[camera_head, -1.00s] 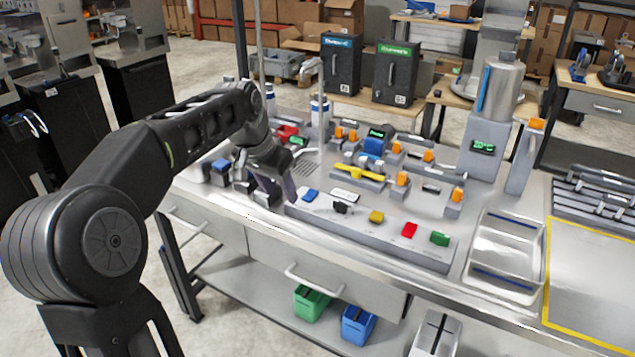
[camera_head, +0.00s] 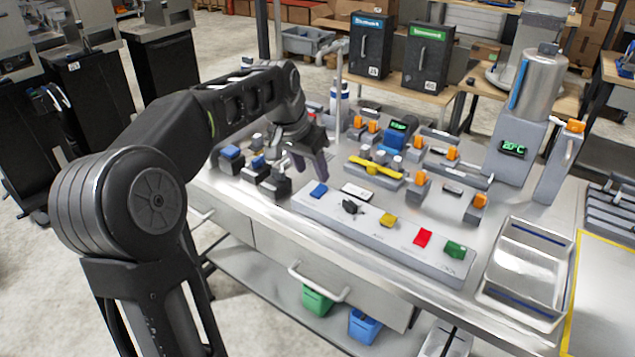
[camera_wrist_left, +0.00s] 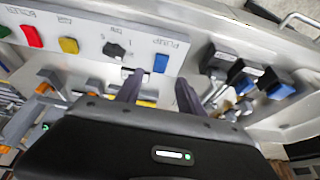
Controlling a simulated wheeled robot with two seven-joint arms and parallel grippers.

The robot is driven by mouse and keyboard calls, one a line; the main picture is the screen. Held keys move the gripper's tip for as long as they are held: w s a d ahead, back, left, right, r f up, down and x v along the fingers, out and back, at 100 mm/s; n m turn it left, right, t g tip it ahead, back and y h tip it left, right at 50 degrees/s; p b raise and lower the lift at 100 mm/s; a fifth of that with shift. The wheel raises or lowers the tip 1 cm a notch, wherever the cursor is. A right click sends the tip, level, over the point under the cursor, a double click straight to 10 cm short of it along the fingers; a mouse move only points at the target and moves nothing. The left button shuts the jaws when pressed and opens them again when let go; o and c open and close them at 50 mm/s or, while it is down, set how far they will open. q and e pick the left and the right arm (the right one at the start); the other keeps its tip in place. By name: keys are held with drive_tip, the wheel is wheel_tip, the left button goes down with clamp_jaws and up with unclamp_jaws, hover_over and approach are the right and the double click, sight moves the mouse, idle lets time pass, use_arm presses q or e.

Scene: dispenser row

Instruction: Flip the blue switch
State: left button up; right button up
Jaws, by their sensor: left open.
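The blue switch (camera_head: 318,190) is the leftmost in a row of coloured switches on the sloped grey panel (camera_head: 375,236). In the left wrist view it is a blue block (camera_wrist_left: 160,63) on the panel's face, beside the printed word PUMP. My left gripper (camera_head: 308,168) is above and just behind the switch in the head view, with its fingers pointing down. In the wrist view its two dark fingertips (camera_wrist_left: 158,90) are spread, with nothing between them, and apart from the switch. My right gripper is in neither view.
A black knob (camera_head: 350,206), a yellow switch (camera_head: 388,220), a red switch (camera_head: 423,238) and a green switch (camera_head: 455,250) run to the right. Blue-topped black blocks (camera_head: 231,157) stand left of the panel. A metal tray (camera_head: 525,268) is at the right.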

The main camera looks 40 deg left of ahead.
sight(320, 189)
use_arm(q)
drive_tip(key=x, duration=0.6)
drive_tip(key=shift+f, duration=0.2)
clamp_jaws()
idle(0.4)
